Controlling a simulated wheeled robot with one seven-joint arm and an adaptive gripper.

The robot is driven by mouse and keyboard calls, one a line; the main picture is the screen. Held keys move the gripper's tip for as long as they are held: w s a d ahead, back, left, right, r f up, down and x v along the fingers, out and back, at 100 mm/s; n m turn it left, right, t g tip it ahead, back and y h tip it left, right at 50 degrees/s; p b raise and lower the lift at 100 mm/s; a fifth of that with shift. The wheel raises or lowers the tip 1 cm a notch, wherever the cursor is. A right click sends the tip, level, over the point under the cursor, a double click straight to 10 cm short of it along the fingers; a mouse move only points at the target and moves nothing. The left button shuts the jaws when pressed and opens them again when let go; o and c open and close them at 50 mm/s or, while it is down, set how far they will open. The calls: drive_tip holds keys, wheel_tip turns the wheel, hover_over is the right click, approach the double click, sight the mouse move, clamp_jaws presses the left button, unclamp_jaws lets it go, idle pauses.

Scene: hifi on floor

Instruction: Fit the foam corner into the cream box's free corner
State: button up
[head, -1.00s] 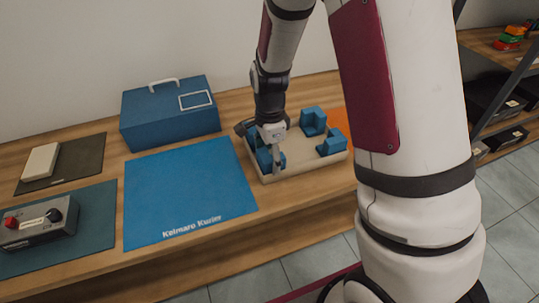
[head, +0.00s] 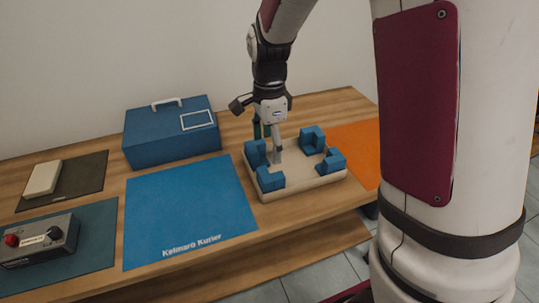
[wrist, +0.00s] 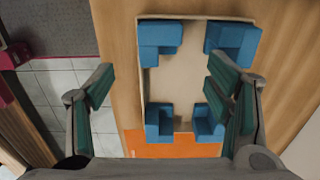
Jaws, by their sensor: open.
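The cream box (head: 308,183) is a shallow tray on the wooden bench; it also shows in the wrist view (wrist: 182,88). A blue foam corner stands at each of its corners: front left (head: 270,179), back left (head: 256,152), front right (head: 333,160) and back right (head: 312,138). In the wrist view the front left one (wrist: 160,42) lies at the top left; I cannot tell if it is fully seated. My gripper (head: 276,150) is above the box's left part, its fingers wide apart and empty (wrist: 160,82). No foam is between them.
A blue mat (head: 188,210) lies left of the box and an orange mat (head: 360,150) right of it. A blue case (head: 170,135) stands behind the blue mat. A grey control unit (head: 38,240) and a cream block (head: 43,178) are at far left.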

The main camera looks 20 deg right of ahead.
drive_tip(key=s+r+n+t, duration=0.2)
drive_tip(key=s+r+n, duration=0.6)
drive_tip(key=s+r, duration=0.3)
drive_tip(key=s+r+n+t, duration=0.1)
drive_tip(key=s+r+n, duration=0.1)
drive_tip(key=s+n, duration=0.8)
drive_tip(key=shift+s+d+r+t, duration=0.2)
drive_tip(key=shift+s+t, duration=0.1)
drive_tip(key=shift+s, duration=1.8)
